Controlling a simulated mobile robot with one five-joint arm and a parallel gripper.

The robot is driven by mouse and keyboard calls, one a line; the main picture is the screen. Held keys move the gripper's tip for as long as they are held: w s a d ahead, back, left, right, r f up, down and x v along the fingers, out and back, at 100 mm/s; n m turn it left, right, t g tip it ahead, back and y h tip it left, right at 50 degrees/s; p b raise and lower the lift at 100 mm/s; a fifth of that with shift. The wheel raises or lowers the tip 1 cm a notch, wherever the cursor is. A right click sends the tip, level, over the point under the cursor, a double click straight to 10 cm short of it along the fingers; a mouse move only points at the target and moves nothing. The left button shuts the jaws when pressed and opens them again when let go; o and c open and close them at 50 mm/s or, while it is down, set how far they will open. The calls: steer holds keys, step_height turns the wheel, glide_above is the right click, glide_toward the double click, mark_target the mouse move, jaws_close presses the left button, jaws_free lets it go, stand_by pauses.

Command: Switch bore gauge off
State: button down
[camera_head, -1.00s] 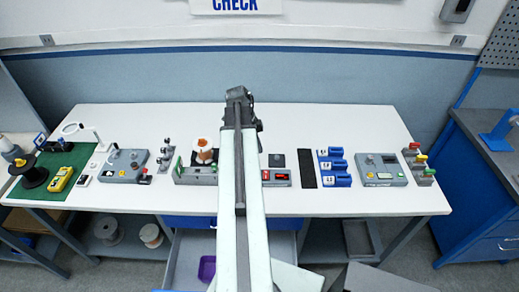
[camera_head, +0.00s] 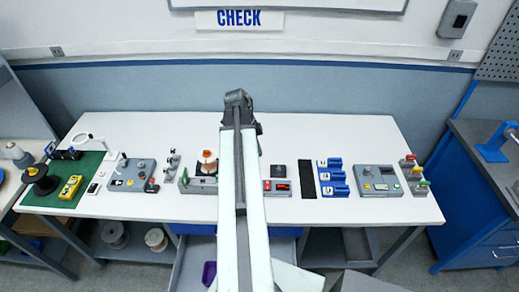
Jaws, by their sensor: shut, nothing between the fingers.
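No device carries a readable bore gauge label at this size, so I cannot tell which one it is. Candidates on the white table (camera_head: 330,130) are a grey box with a small display and coloured buttons (camera_head: 377,182) at right, a low unit with a red display (camera_head: 278,187) right of my arm, and a grey control box with knobs (camera_head: 132,176) at left. My arm reaches forward over the table's middle. My gripper (camera_head: 239,99) is at its far end, near the table's back edge, shut and empty, apart from these devices. The arm hides part of the middle.
Blue blocks (camera_head: 332,178) and a black strip (camera_head: 307,180) stand right of centre. A lamp stack (camera_head: 414,177) is at the right end. An orange-and-white spool (camera_head: 207,163) stands left of my arm. A green mat (camera_head: 92,169) holds a yellow meter (camera_head: 70,187).

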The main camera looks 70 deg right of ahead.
steer(key=p+v, duration=0.4)
steer(key=v, duration=0.2)
steer(key=shift+a+r, duration=0.2)
steer(key=shift+a, duration=0.2)
steer(key=shift+s, duration=0.15)
